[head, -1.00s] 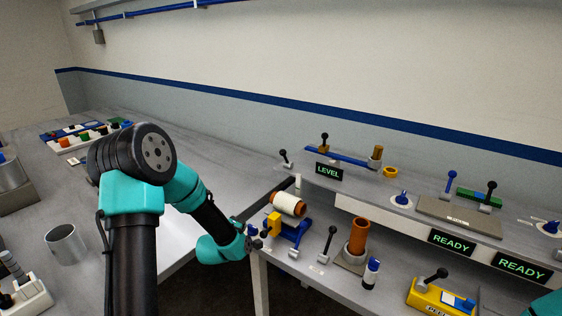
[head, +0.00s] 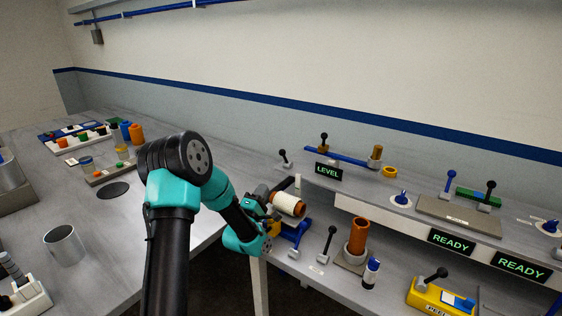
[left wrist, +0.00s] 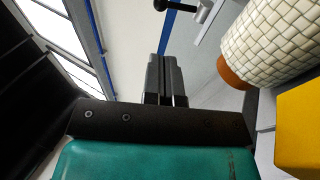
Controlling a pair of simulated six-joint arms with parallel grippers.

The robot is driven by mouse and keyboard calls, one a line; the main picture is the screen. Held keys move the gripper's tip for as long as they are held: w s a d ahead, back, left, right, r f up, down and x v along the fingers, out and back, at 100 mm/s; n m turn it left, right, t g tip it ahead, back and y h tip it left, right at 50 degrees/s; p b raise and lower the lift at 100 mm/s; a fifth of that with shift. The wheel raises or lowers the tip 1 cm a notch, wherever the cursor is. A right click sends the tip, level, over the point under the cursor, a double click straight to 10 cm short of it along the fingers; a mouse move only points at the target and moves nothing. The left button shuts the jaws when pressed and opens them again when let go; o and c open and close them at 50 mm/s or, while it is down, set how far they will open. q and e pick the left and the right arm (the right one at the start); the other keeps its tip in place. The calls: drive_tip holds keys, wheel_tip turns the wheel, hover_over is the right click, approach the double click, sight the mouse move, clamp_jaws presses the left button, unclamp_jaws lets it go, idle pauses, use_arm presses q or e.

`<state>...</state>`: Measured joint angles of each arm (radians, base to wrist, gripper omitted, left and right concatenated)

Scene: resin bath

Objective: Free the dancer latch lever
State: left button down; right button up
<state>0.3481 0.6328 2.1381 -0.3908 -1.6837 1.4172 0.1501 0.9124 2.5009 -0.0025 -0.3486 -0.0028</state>
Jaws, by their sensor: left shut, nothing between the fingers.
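A small grey lever with a black knob (head: 284,159) stands at the left end of the raised shelf, beside a blue bar (head: 340,157) with another black-knobbed lever (head: 324,140). No label shows which lever is the dancer latch. My left gripper (head: 285,184) is shut and empty, beside the white spool (head: 289,204) and below the shelf-end lever. In the left wrist view, the shut fingers (left wrist: 162,62) point toward a black-knobbed lever (left wrist: 182,9), apart from it. The woven spool (left wrist: 270,45) lies close on their right. My right gripper is out of view.
A yellow block (left wrist: 298,130) is right of the fingers in the left wrist view. An upright grey lever (head: 327,243) and an orange-brown cylinder (head: 357,237) stand on the lower bench. The left table (head: 110,225) has clear space.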

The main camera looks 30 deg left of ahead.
use_arm(q)
approach(285, 158)
drive_tip(key=w+a+r, duration=0.1)
drive_tip(key=w+r, duration=0.3)
drive_tip(key=r, duration=0.1)
drive_tip(key=shift+w+a+r, duration=0.2)
drive_tip(key=shift+r, duration=0.1)
idle(0.3)
drive_tip(key=shift+r, duration=0.1)
idle(0.3)
